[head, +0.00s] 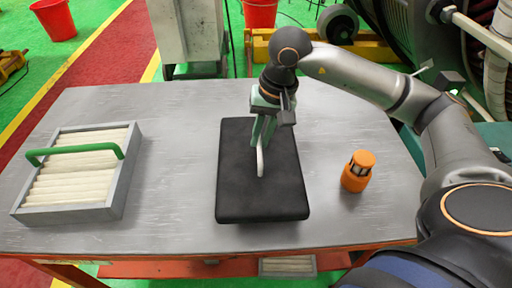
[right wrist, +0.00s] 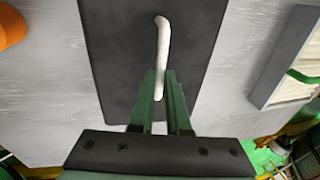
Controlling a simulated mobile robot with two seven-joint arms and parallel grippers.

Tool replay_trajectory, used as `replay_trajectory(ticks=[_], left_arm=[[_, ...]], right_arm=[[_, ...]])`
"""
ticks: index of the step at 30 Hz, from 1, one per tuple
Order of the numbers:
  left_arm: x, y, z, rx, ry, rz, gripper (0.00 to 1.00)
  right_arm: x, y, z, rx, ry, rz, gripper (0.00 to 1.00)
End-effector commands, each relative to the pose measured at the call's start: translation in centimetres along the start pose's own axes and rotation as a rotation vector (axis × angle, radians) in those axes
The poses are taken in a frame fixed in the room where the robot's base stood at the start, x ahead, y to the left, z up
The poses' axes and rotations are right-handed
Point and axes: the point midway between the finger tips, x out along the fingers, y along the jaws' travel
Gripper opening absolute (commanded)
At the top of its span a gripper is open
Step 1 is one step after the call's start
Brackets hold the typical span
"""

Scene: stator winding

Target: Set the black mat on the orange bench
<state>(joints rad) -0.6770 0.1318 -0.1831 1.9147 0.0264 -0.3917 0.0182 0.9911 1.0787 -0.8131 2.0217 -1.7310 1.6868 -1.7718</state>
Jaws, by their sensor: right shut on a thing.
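The black mat (head: 236,180) is a dark rectangular slab with a pale upright handle (head: 261,162) in its middle. It is level at the middle of the grey top of the orange bench (head: 170,210); I cannot tell whether it touches the top or hangs just above it. My right gripper (head: 263,138) comes down from above and is shut on the handle. In the right wrist view, the green fingers (right wrist: 160,85) close around the pale handle (right wrist: 163,45), with the mat (right wrist: 115,55) beneath. My left gripper is not in view.
A grey-framed filter (head: 122,190) with a green handle lies on the bench at the left. An orange lantern-like object (head: 358,172) stands right of the mat. The bench top is clear between these. Machinery (head: 400,30) stands behind at the right.

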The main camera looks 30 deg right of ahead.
Motion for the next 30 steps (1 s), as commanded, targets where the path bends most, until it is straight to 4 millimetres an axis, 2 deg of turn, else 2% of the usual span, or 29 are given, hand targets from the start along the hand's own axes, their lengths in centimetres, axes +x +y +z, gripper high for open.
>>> replay_trajectory(ticks=[5, 12, 23, 24, 30], left_arm=[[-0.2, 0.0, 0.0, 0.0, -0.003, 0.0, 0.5], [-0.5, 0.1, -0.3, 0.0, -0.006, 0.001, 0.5], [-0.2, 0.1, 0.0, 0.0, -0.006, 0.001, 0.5], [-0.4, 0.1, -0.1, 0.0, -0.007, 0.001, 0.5], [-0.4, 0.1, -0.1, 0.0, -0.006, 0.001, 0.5]], right_arm=[[1.4, -0.9, 0.3, -0.001, -0.001, -0.002, 0.0], [4.2, -0.2, 0.4, 0.001, 0.0, 0.0, 0.0], [4.7, -0.1, 0.4, 0.001, 0.002, -0.002, 0.0], [4.5, -0.1, 0.4, 0.001, 0.001, 0.0, 0.19], [4.5, -0.1, 0.4, 0.001, 0.001, 0.001, 0.41]])
